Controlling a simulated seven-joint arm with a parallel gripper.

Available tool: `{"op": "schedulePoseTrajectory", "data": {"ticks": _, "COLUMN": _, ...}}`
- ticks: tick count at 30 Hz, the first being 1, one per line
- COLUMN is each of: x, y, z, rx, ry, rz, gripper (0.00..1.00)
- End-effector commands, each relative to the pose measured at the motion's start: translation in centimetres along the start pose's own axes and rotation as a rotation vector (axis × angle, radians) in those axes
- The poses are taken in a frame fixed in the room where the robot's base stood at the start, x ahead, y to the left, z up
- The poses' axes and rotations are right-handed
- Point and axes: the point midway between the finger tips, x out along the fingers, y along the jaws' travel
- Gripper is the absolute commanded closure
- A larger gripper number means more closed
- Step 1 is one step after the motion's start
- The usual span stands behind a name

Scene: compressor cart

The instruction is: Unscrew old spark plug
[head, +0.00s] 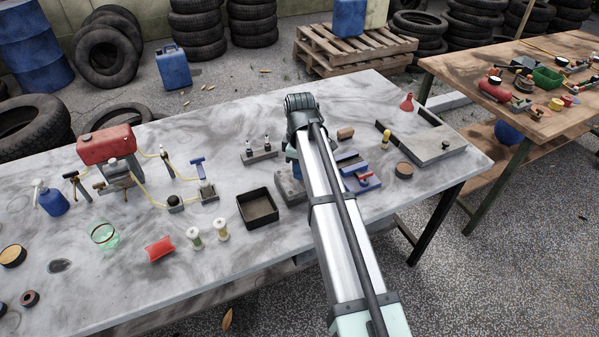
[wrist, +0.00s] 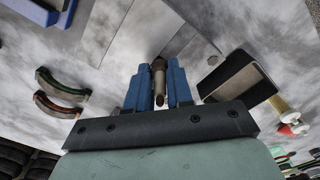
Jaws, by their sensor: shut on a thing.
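My gripper (wrist: 159,78) shows in the wrist view with its two blue fingers shut on a slim grey-brown cylinder, which looks like the old spark plug (wrist: 159,72). The plug lies between the fingers, its far end over a flat grey metal block (wrist: 135,35). I cannot tell whether its tip is still seated in the block. Two upright spark plugs stand in a small grey holder (head: 260,157) left of the arm.
An empty dark square tray (head: 258,222) lies left of the arm. A red tank (head: 105,144) with yellow hoses stands at the left. The front left of the table has bare patches.

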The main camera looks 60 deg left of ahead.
Motion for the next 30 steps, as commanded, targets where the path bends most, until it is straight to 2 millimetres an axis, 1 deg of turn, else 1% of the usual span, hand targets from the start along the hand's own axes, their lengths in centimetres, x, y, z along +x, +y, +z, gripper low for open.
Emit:
{"op": "schedulePoseTrajectory", "data": {"ticks": 1, "x": 0.03, "y": -0.01, "z": 0.22, "rx": 0.003, "ry": -0.005, "rz": 0.0, "gripper": 1.0}}
{"op": "schedulePoseTrajectory", "data": {"ticks": 2, "x": 0.03, "y": 0.0, "z": 0.22, "rx": 0.003, "ry": -0.005, "rz": 0.0, "gripper": 0.78}}
{"op": "schedulePoseTrajectory", "data": {"ticks": 6, "x": 0.02, "y": 0.0, "z": 0.16, "rx": 0.003, "ry": -0.003, "rz": 0.0, "gripper": 0.65}}
{"op": "schedulePoseTrajectory", "data": {"ticks": 14, "x": 0.01, "y": 0.01, "z": 0.06, "rx": 0.016, "ry": -0.001, "rz": 0.0, "gripper": 0.65}}
{"op": "schedulePoseTrajectory", "data": {"ticks": 17, "x": 0.01, "y": 0.01, "z": 0.04, "rx": 0.078, "ry": -0.001, "rz": 0.0, "gripper": 0.65}}
{"op": "schedulePoseTrajectory", "data": {"ticks": 24, "x": 0.0, "y": 0.01, "z": 0.03, "rx": 0.314, "ry": 0.0, "rz": 0.0, "gripper": 0.65}}
{"op": "schedulePoseTrajectory", "data": {"ticks": 30, "x": 0.0, "y": 0.01, "z": 0.02, "rx": 0.406, "ry": 0.0, "rz": 0.0, "gripper": 0.65}}
